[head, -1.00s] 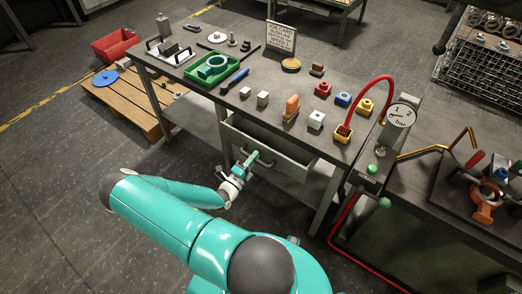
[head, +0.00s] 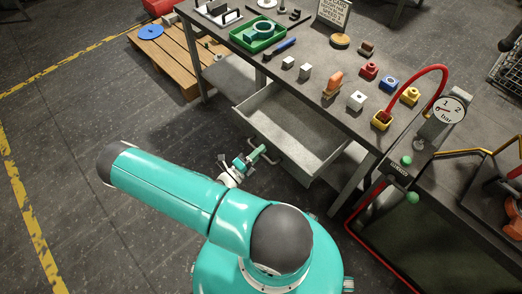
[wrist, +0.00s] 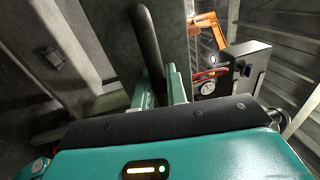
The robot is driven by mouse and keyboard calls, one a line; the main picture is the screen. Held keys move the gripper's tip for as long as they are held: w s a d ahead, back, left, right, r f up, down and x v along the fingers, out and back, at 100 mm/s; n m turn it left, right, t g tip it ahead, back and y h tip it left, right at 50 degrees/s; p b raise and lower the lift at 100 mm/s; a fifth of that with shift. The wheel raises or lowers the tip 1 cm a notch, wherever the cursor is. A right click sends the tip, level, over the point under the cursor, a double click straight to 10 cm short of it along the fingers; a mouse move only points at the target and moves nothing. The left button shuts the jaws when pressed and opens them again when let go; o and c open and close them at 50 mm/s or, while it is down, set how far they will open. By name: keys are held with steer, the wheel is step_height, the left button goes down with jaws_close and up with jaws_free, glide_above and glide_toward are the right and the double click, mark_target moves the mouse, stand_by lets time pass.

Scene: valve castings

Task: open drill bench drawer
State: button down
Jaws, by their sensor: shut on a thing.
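The drill bench (head: 310,75) has a grey drawer (head: 300,128) pulled well out from under its top. The visible inside of the drawer looks empty. My gripper (head: 258,156) is at the drawer front, shut on the bar handle (head: 275,160). In the wrist view the dark handle (wrist: 148,42) runs down between the two green fingers (wrist: 160,88), and its lower end is hidden by the gripper body. The drawer front lies close beyond the fingers.
The bench top holds a green tray (head: 243,42), several coloured blocks, and a red hose (head: 412,72) by a gauge (head: 449,110). A wooden pallet (head: 180,65) lies at the left. A second bench (head: 475,190) stands at right.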

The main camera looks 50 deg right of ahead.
steer(key=c, duration=1.5)
jaws_free()
steer(key=v, duration=1.3)
steer(key=shift+w+a, duration=0.1)
steer(key=shift+a, duration=0.3)
steer(key=w+a+r+m+g+y, duration=0.1)
steer(key=w+a+r+m+y, duration=0.2)
steer(key=r+m, duration=0.45)
steer(key=a+r+m+g+y, duration=0.1)
steer(key=a+r+m+y, duration=0.2)
steer(key=r+m+y, duration=0.4)
steer(key=w+a+r+m+y, duration=0.25)
steer(key=r+m, duration=0.25)
steer(key=r, duration=0.3)
steer(key=s+a+r+m+t+y, duration=0.2)
steer(key=r+m+t, duration=0.1)
steer(key=r+m, duration=0.2)
steer(key=s+a+r+m+t+y, duration=0.2)
steer(key=s+r+m+t+y, duration=0.1)
steer(key=r, duration=0.7)
steer(key=s+a+r+m+t+y, duration=0.2)
steer(key=r+m+t, duration=0.2)
steer(key=r+m, duration=0.2)
steer(key=shift+s+a+r+m+t+y, duration=0.1)
steer(key=shift+r+m+t+y, duration=0.1)
steer(key=shift+r, duration=0.4)
steer(key=shift+s+a+r+m+t+y, duration=0.1)
steer(key=shift+r+m+t, duration=0.1)
steer(key=shift+r, duration=0.4)
